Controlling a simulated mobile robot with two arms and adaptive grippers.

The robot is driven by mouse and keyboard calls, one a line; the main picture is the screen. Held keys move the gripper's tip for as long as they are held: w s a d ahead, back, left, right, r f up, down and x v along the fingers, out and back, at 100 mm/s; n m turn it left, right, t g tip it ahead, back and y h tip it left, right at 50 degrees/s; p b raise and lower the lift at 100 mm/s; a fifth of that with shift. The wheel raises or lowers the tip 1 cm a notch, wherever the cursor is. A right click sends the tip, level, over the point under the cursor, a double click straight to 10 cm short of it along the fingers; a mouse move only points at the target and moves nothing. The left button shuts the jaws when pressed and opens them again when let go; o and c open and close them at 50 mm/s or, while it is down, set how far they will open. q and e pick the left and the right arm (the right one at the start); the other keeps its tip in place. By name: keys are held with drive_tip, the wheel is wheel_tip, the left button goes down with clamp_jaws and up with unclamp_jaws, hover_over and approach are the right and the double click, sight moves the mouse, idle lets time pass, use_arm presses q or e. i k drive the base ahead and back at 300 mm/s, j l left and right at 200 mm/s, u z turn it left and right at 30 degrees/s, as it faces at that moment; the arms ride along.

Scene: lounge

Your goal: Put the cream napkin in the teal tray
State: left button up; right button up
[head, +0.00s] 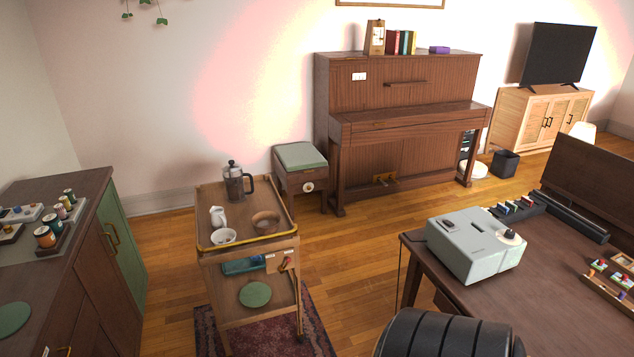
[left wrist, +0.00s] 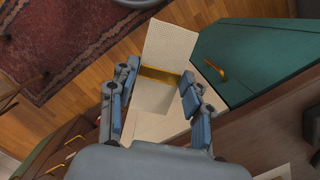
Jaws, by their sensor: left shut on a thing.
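A cream, finely textured napkin (left wrist: 170,48) shows in the left wrist view. My left gripper (left wrist: 158,88) is shut on it, and the cloth reaches out past the fingertips. The grip points are partly hidden by the fingers. A teal tray (head: 240,267) appears to be on the trolley's shelf below its top, partly hidden by the trolley's top and front edge. The napkin and my left gripper are not in the head view. My right gripper is in neither view.
The wooden trolley (head: 212,246) carries a French press (head: 236,183), a white jug (head: 218,217), a white cup (head: 223,236) and a wooden bowl (head: 265,222). A cabinet (head: 122,240) stands left, a desk (head: 560,300) right. Bare floor (head: 345,262) lies between trolley and desk.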

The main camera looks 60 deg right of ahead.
sight(232, 263)
drive_tip(key=z, duration=1.95)
